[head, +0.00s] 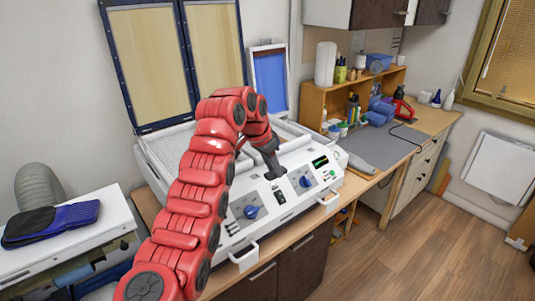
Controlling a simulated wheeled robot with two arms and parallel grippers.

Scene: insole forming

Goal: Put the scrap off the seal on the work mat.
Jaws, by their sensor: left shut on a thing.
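My left gripper (272,174) points down over the front edge of the white forming machine (240,228), near its sloping control panel. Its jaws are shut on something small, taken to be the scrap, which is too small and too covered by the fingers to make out. The seal around the machine's bed is partly hidden behind my red left arm. The grey work mat (378,147) lies flat on the wooden counter to the right of the machine, and its middle looks bare. My right gripper is not in view.
Blue-framed panels (160,60) stand upright behind the machine. A wooden shelf (312,98) with bottles and pots stands behind the mat. A red tool (402,110) with a black cord sits on the counter.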

